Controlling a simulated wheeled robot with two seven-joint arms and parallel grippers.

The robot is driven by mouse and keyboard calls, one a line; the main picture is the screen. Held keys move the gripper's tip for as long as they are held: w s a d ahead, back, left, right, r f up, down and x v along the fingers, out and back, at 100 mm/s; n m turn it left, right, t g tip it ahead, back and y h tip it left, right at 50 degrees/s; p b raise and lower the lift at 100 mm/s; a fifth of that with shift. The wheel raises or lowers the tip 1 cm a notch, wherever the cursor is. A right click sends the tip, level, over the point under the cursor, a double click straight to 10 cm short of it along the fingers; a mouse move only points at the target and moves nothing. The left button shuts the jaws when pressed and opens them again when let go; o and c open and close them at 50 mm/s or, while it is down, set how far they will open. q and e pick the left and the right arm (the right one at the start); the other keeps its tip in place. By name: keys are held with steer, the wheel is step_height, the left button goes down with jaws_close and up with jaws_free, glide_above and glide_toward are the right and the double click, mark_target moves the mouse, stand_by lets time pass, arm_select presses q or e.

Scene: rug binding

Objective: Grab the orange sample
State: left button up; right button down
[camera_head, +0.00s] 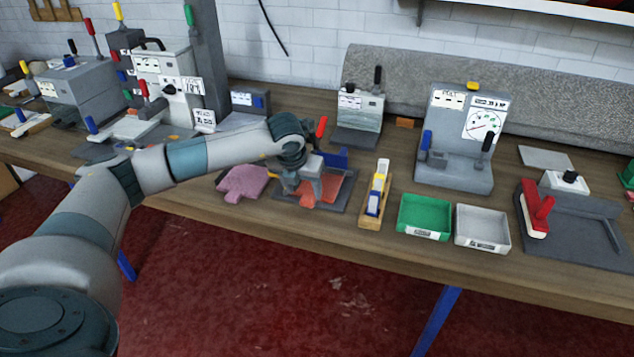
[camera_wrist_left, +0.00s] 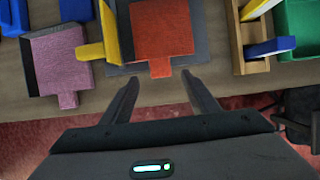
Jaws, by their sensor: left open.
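The orange sample (camera_wrist_left: 160,30) is a flat square piece with a small tab (camera_wrist_left: 160,68) at its near edge. It lies on a dark grey plate (camera_wrist_left: 205,45) on the bench. In the head view, the orange sample (camera_head: 333,184) is partly hidden by my left gripper (camera_head: 300,194). In the left wrist view, my left gripper (camera_wrist_left: 158,88) is open, its two fingers apart, with the tab in line with the gap between them. Nothing is between the fingers.
A pink sample (camera_head: 243,182) lies left of the plate, and a yellow part (camera_wrist_left: 90,51) sits between them. A wooden holder (camera_head: 375,195) with blue and yellow blocks, a green tray (camera_head: 424,216) and a white tray (camera_head: 482,228) stand to the right.

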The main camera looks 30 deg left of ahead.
mark_target(307, 200)
stand_by(0.3)
arm_select(q)
steer(key=shift+w+f+p, duration=0.2)
steer(key=shift+f+p, duration=0.25)
steer(key=shift+p, duration=0.25)
steer(key=p+x, duration=0.1)
steer(key=x, duration=0.2)
steer(key=shift+p, duration=0.35)
steer(key=shift+w+f, duration=0.2)
steer(key=shift+f, duration=0.35)
steer(key=c, duration=1.2)
steer(key=shift+c, duration=0.2)
steer(key=shift+r, duration=0.1)
